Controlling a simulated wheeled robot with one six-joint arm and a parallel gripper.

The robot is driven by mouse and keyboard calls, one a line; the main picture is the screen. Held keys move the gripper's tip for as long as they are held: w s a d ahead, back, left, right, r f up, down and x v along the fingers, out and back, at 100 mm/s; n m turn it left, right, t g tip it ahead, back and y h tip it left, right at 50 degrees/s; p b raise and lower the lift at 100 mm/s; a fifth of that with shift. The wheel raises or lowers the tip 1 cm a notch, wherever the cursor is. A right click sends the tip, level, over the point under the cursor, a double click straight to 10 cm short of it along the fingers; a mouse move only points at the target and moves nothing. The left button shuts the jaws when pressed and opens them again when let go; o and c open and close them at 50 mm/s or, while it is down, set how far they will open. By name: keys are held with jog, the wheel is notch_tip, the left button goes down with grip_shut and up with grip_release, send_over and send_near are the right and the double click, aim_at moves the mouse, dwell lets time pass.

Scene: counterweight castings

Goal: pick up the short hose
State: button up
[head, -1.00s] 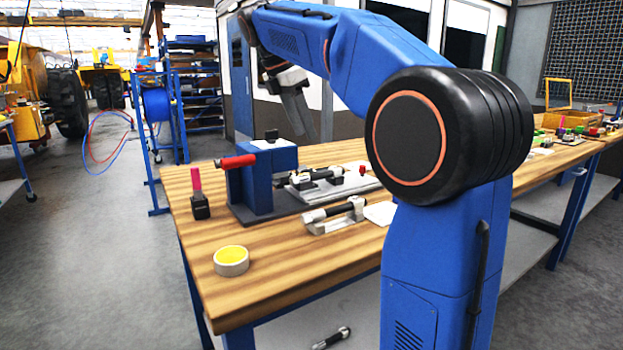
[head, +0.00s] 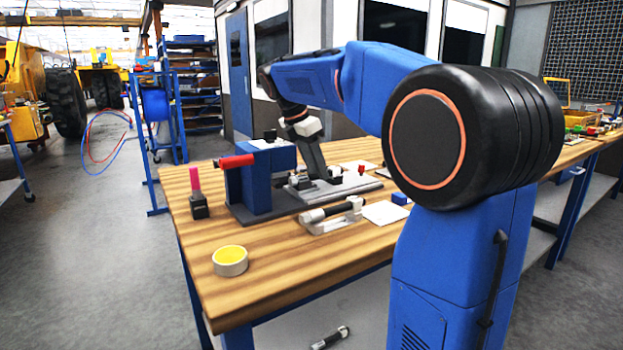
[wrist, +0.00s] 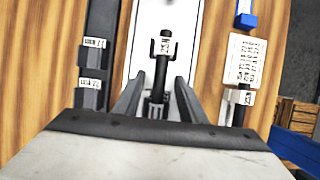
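A slim dark hose-like piece, which I take to be the short hose (wrist: 162,72), lies lengthwise on a pale plate (wrist: 197,30) in the wrist view. It has a white label, and dark prongs stand at both sides of it. My gripper (wrist: 158,95) is open, with one finger on each side of the piece's near part. I cannot tell whether the fingers touch it. In the head view my gripper (head: 322,174) points down at the plate (head: 358,188) on the bench and hides most of the piece.
A blue block fixture (head: 262,180) with a red-handled part (head: 238,161) stands left of my gripper. A black-and-silver cylinder in a bracket (head: 335,211) is in front. A tape roll (head: 230,261), a pink-topped black item (head: 198,200) and a small blue block (head: 401,198) are also on the wooden bench (head: 290,255).

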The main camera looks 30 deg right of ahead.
jog(key=shift+d+f, duration=0.15)
jog(key=shift+f, duration=0.15)
grip_shut()
